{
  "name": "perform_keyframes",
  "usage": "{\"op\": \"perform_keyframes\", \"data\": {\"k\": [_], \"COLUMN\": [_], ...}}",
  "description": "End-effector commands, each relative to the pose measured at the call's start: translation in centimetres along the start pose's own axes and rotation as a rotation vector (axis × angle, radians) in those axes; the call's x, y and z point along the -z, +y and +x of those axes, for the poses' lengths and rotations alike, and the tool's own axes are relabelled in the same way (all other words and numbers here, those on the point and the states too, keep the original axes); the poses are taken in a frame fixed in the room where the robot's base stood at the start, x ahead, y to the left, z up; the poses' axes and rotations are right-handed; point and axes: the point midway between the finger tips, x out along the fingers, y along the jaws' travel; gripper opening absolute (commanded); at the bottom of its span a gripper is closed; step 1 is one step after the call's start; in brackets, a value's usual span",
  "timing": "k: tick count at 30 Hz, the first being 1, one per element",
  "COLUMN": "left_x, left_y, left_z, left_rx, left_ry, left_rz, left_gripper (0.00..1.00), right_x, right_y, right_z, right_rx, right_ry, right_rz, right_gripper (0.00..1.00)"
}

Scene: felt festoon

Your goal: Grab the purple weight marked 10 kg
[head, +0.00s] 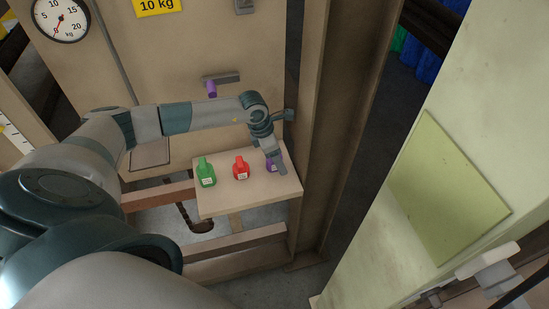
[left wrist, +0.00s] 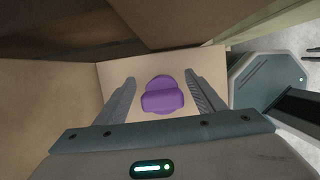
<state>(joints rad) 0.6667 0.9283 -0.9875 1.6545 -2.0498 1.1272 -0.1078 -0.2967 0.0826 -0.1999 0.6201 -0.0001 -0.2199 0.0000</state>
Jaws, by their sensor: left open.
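The purple weight (head: 270,167) stands at the right end of a small wooden shelf (head: 240,206), partly hidden behind my left gripper (head: 279,165) in the head view. In the left wrist view the purple weight (left wrist: 162,95) lies between the two fingers of my left gripper (left wrist: 162,92), which are open, with a gap on each side. I cannot read its marking. A green weight (head: 206,174) and a red weight (head: 241,168) stand to its left on the same shelf. My right gripper is not clearly in view.
A yellow sign (head: 157,6) reading "10 kg" and a dial scale (head: 61,19) are on the back panel. A small purple peg (head: 211,89) sticks out below a grey bracket. A wooden post (head: 336,130) rises right of the shelf. The shelf's front is clear.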

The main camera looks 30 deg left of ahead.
Motion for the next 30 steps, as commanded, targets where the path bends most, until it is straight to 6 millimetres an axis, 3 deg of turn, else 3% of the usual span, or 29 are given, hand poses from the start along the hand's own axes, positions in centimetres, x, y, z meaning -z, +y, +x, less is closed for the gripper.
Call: {"op": "perform_keyframes", "data": {"k": [5, 14, 16, 22, 30], "left_x": [0.0, 0.1, 0.1, 0.1, -0.1], "left_y": [-0.1, -0.1, -0.1, -0.1, 0.0], "left_z": [0.2, 0.1, 0.1, 0.1, 0.0], "left_rx": [0.0, 0.0, 0.0, -0.001, -0.002], "left_ry": [0.0, 0.0, 0.001, 0.0, -0.002], "left_rz": [0.0, 0.0, 0.0, 0.0, 0.0], "left_gripper": [0.63, 0.63, 0.54, 0.06, 0.03], "right_x": [0.4, -0.7, -0.6, -0.4, -0.4], "right_y": [-0.4, -0.7, -0.7, -0.5, -0.1], "right_z": [0.1, 0.0, 0.0, 0.0, 0.0], "right_rx": [0.004, 0.007, 0.007, 0.005, 0.001], "right_ry": [0.004, -0.007, -0.007, -0.004, -0.004], "right_rz": [0.002, 0.002, 0.002, 0.002, 0.0], "right_gripper": [0.31, 0.31, 0.31, 0.31, 0.31]}}
